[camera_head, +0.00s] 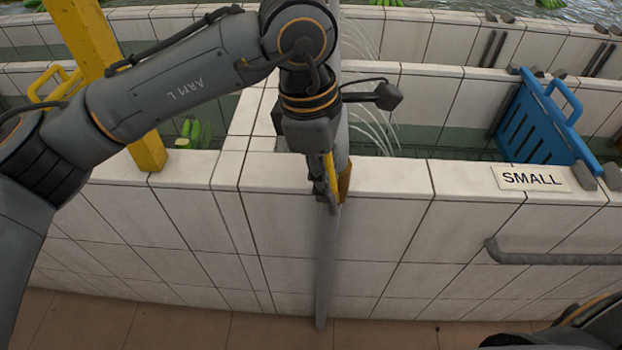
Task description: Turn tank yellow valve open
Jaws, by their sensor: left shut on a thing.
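A grey vertical pipe (325,262) stands against the front of the white tiled tank wall. The yellow valve (345,182) is on this pipe near the top of the wall, mostly hidden behind my gripper. My left gripper (331,197) points down in front of the pipe and is shut on the yellow valve. The fingertips are small here, and the handle's exact angle is hard to tell. My right gripper is not in view; only a dark part of my right arm shows in the bottom right corner.
White tiled tanks (400,200) hold water and green bananas (190,133). Thin water jets (375,125) fall behind the pipe. A blue slotted gate (540,128), a "SMALL" sign (530,178) and a grey rail (560,258) are at right. A yellow post (148,150) stands left.

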